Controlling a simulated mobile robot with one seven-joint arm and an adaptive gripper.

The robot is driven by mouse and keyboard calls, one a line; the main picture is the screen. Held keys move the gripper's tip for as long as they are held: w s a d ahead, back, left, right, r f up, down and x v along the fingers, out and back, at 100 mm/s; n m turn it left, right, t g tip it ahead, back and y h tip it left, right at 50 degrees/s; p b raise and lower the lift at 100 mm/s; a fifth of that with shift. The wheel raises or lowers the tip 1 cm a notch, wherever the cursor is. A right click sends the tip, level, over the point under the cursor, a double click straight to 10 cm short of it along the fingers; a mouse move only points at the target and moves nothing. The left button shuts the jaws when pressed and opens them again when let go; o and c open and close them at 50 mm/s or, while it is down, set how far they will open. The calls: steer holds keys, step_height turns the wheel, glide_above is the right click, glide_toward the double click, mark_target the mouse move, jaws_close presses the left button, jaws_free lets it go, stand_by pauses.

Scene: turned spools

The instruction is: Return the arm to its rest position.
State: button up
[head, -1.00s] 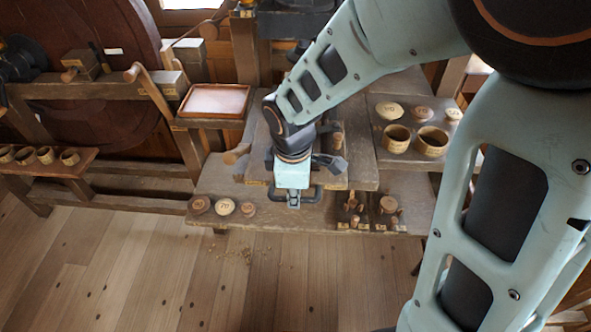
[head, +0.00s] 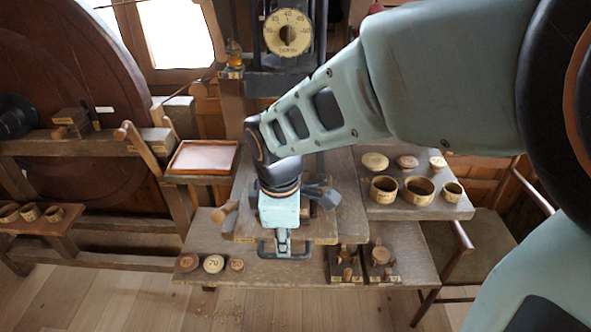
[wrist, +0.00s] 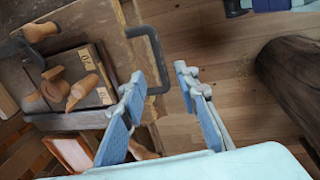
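My arm (head: 330,105) reaches in from the right, and its gripper (head: 283,245) points down by the front part of the wooden bench (head: 225,245). In the wrist view my gripper (wrist: 158,85) shows two blue-padded fingers spread apart with nothing between them. Beyond the fingers are the bench edge and bare floor. A dark handle-like bar (wrist: 158,60) shows beyond the fingertips; I cannot tell its distance from them.
Three round discs (head: 213,264) lie at the bench's front left. Turned wooden pieces stand on dark blocks (head: 380,272) at right. Three cups (head: 419,188) and three lids stand on the right shelf. A reddish tray (head: 203,157) is at left.

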steer(key=shift+a+r, duration=0.1)
steer(key=shift+r, duration=0.55)
